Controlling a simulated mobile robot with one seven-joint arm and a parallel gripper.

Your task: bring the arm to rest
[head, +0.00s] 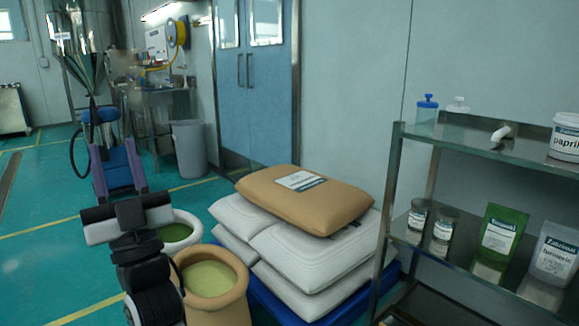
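My arm shows at the lower left of the head view as black and white links, with a dark ribbed section at the bottom edge. It stands in front of two open pots and partly covers them. One is a tan pot (222,307) with pale yellow-green contents. The other, behind it, is a pale-rimmed pot (190,219) with darker green contents. No gripper fingers can be made out, so whether my gripper holds anything does not show.
A brown sack (335,208) lies on white sacks (300,262) over a blue pallet (268,300). A metal shelf (455,146) with jars and pouches stands at right. A grey bin (190,150) is near the blue doors (253,85). Green floor (40,255) is clear at left.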

